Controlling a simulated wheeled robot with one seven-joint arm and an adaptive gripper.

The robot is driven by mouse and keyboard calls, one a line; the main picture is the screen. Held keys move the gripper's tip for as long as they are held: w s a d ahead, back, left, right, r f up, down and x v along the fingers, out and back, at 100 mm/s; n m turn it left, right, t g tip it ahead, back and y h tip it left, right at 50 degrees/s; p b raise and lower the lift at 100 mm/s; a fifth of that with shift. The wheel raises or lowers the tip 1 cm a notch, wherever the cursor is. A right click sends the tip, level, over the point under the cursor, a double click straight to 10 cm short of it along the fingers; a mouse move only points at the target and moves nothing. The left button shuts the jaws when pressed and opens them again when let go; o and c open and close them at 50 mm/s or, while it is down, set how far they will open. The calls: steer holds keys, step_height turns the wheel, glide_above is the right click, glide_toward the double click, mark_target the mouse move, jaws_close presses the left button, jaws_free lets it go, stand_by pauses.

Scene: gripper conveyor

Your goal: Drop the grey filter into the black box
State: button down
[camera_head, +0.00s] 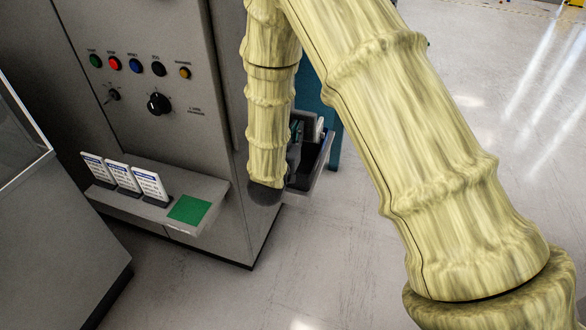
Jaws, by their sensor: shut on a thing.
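My arm reaches down to a black box (318,158), an open dark bin on a shelf at the right side of the grey machine. My gripper (294,155) is a small dark shape just right of my forearm, at the left part of the box. It is shut on the grey filter, but the forearm hides most of the grip. A small pale grey piece (308,124) shows at the back of the box; I cannot tell whether it is the filter. I cannot tell how high the gripper is over the box floor.
The grey machine (185,120) has coloured buttons and a knob (159,103). Its front shelf (215,195) bears several white cards (120,175) and a green pad (189,210). A grey cabinet (50,240) stands at the left. The floor (330,260) in front is clear.

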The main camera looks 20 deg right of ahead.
step_height(320, 180, down, 5)
steer(key=b, duration=0.3)
steer(key=shift+r, duration=0.15)
steer(key=c, duration=1.5)
jaws_free()
steer(key=v, duration=1.2)
